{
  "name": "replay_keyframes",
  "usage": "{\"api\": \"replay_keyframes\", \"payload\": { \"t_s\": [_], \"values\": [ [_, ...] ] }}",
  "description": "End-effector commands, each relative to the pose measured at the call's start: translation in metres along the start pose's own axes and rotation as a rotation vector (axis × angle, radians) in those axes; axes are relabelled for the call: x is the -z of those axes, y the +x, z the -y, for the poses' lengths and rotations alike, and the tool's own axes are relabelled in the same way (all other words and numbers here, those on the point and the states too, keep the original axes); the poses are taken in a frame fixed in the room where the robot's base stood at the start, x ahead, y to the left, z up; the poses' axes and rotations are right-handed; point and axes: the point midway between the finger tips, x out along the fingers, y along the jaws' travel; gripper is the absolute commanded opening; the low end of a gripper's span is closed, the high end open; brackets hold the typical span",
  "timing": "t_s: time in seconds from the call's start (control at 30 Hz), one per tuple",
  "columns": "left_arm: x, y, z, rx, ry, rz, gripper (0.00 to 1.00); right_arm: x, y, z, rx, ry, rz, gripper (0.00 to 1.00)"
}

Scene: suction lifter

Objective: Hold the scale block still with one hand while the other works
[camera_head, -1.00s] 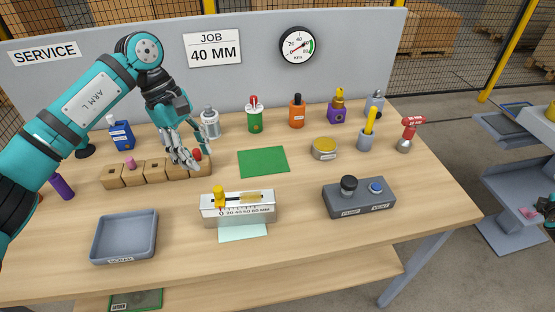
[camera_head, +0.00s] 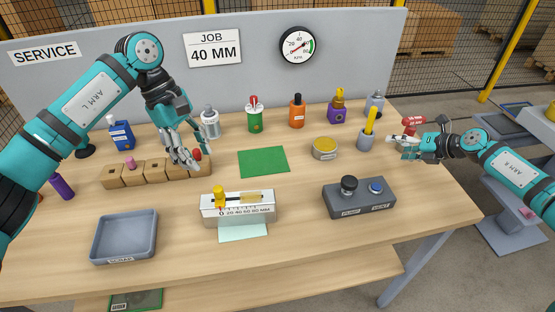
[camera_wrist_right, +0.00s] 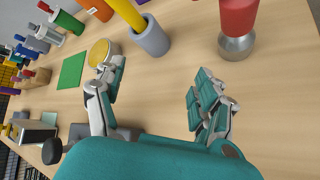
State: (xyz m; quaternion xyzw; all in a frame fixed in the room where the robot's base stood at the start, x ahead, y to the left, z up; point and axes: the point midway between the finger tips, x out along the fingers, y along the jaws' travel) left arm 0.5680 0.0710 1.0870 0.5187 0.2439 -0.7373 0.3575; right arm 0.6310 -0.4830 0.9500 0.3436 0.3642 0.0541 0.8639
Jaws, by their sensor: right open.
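The scale block (camera_head: 238,212) is a pale grey block marked 0 to 80 mm, standing at the front middle of the table. A yellow slider (camera_head: 219,196) sits near its 0 end. No gripper touches the block. My left gripper (camera_head: 194,158) is behind and left of it, over the right end of a wooden block row, around a small red peg (camera_head: 197,154); whether it grips the peg is unclear. My right gripper (camera_head: 395,145) is open and empty at the right, near the red-topped tool (camera_head: 413,123). In the right wrist view its fingers (camera_wrist_right: 158,85) are spread over bare table.
A grey scrap tray (camera_head: 124,213) is at front left. A dark button box (camera_head: 360,198) stands right of the scale block. A green mat (camera_head: 263,162), yellow tin (camera_head: 324,149) and grey cup with yellow stick (camera_head: 366,139) lie behind. Several bottles line the back.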

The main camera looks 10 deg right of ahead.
Motion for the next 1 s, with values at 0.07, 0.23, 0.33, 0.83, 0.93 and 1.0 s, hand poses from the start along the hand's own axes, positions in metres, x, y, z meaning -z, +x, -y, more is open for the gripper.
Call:
{"api": "replay_keyframes", "payload": {
  "t_s": [0.07, 0.23, 0.33, 0.83, 0.93, 1.0],
  "values": [
    [0.0, 0.0, 0.0, 0.0, 0.0, 0.0, 0.38, 0.013, 0.015, -0.048, -0.075, -0.134, -0.089, 0.71],
    [0.0, 0.0, 0.0, 0.0, 0.0, 0.0, 0.38, 0.053, 0.033, -0.141, -0.215, -0.46, -0.278, 0.71],
    [0.0, 0.0, 0.0, 0.0, 0.0, 0.0, 0.38, 0.083, 0.036, -0.194, -0.291, -0.668, -0.385, 0.71],
    [0.0, 0.0, 0.0, 0.0, 0.0, 0.0, 0.38, 0.217, 0.0, -0.345, -0.419, -1.616, -0.781, 0.71],
    [0.0, 0.0, 0.0, 0.0, 0.0, 0.0, 0.38, 0.226, -0.002, -0.348, -0.412, -1.675, -0.804, 0.71],
    [0.0, 0.0, 0.0, 0.0, 0.0, 0.0, 0.38, 0.231, 0.001, -0.347, -0.411, -1.686, -0.81, 0.71]
  ]
}}
